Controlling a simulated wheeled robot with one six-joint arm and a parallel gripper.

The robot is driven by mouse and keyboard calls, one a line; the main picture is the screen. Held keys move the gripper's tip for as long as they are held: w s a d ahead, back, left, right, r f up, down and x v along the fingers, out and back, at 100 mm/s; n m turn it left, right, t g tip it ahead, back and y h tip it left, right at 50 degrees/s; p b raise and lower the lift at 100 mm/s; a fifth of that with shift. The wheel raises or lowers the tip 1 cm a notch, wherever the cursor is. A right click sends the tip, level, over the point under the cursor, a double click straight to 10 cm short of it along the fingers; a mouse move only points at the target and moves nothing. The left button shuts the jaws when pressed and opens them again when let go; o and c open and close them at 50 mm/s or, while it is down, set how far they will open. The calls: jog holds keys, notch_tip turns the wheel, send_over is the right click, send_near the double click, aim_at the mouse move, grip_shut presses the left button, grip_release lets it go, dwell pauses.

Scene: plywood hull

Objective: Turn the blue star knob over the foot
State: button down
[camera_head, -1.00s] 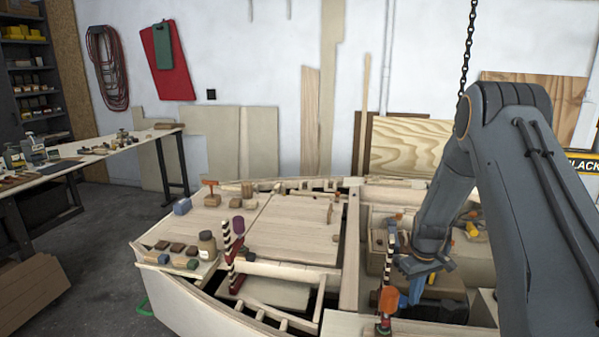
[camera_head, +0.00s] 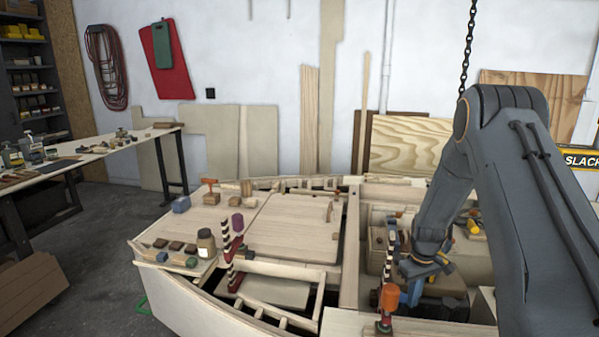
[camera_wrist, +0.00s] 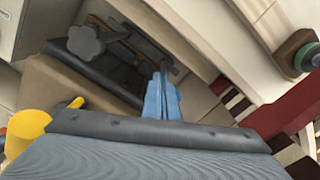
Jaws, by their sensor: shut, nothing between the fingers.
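My gripper (camera_head: 413,292) is low over the right part of the plywood hull (camera_head: 160,306), pointing down. Its blue fingers (camera_wrist: 162,97) are together and hold nothing. In the wrist view a star-shaped knob (camera_wrist: 85,42) stands left of and beyond the fingertips, apart from them. It looks dark grey there, so I cannot tell whether it is the blue one. A dark part lies beside it, in a recess. No blue star knob or foot shows clearly in the head view, where my arm covers part of that area.
An orange-topped post (camera_head: 389,297) stands just left of my gripper, near a striped post (camera_head: 390,250). A yellow part (camera_wrist: 25,130) is at the wrist view's left; a red beam (camera_wrist: 295,108) and green-topped knob (camera_wrist: 312,57) are at its right. A jar (camera_head: 206,243) stands on the left deck.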

jog(key=shift+a, duration=0.25)
jog(key=shift+s+a, duration=0.35)
jog(key=shift+a, duration=0.25)
jog(key=shift+s+a, duration=0.1)
jog(key=shift+a, duration=0.65)
dwell(0.4)
jog(key=shift+s+p, duration=0.4)
notch_tip(320, 180, up, 6)
jog(key=p, duration=0.3)
